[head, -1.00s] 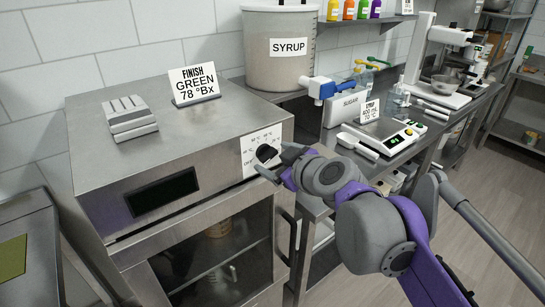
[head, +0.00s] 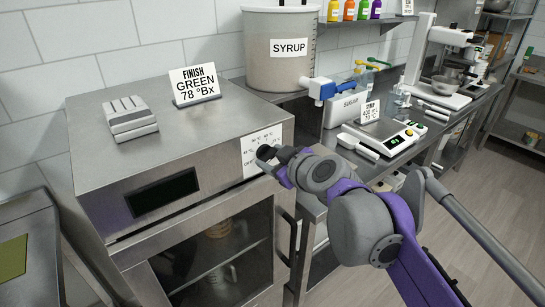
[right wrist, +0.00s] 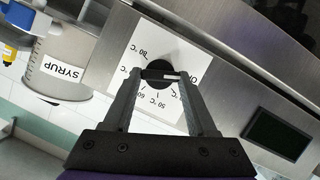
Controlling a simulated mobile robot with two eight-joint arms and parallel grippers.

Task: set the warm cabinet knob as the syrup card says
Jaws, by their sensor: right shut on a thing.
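The warm cabinet (head: 190,145) has a white dial plate (head: 250,163) at the right of its front, marked OFF and several temperatures. My right gripper (head: 268,155) is shut on the black knob (right wrist: 158,75) of that dial. In the right wrist view, the fingers lie on two sides of the knob, and a white mark on it points to the right, toward the OFF side. The exact setting is hard to read. The syrup card (head: 369,111) stands by the scale and appears to read 400 mL, 70 °C. My left gripper is not in view.
A syrup tank (head: 280,60) with a blue and white valve (head: 325,88) stands behind the cabinet. A finish card (head: 195,85) and a grey slotted block (head: 130,118) are on the cabinet top. The scale (head: 385,137) is on the right counter.

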